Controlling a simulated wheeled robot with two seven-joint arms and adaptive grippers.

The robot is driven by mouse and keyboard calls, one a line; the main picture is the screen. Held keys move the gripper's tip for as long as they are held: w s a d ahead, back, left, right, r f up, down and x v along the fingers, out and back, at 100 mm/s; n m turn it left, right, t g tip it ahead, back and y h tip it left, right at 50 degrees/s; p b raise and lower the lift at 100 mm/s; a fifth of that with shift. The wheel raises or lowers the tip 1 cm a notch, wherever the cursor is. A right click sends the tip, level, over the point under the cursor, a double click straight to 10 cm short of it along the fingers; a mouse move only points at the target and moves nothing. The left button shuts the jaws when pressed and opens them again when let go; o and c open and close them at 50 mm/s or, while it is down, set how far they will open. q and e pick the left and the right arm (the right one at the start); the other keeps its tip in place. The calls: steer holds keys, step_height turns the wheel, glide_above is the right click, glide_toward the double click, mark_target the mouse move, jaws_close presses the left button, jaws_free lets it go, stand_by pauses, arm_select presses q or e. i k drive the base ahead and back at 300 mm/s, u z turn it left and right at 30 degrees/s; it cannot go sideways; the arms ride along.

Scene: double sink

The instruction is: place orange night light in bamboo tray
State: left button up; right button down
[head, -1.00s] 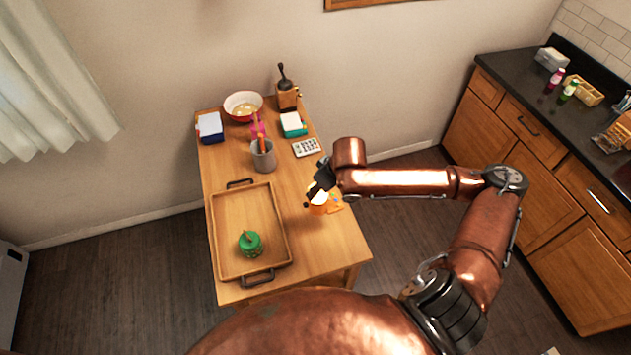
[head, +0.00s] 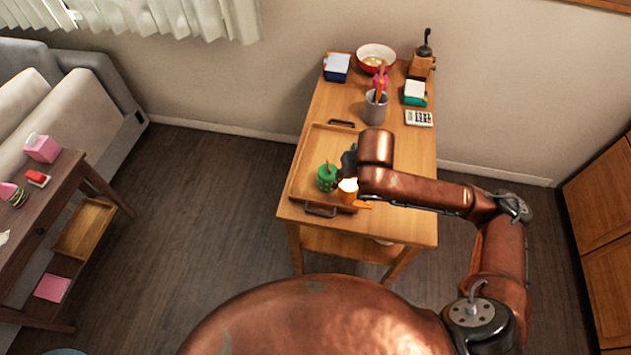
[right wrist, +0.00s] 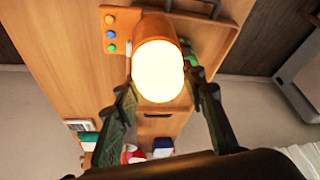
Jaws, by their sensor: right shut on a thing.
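The orange night light (head: 348,192), with a glowing pale dome, is between the fingers of my right gripper (head: 349,170). A green lidded pot (head: 327,177) stands in the tray, just left of the light. My left gripper is not shown.
A grey cup (head: 376,107), a calculator (head: 419,118), a red bowl (head: 376,56), a grinder (head: 421,65) and boxes stand at the table's far end. The tray's far half is clear. A dark side table (head: 50,190) stands at left.

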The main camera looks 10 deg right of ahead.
mark_target(330, 149)
steer(key=u, duration=0.35)
steer(key=k, duration=0.85)
steer(key=z, duration=0.6)
steer(key=i, duration=1.75)
steer(key=u, duration=0.7)
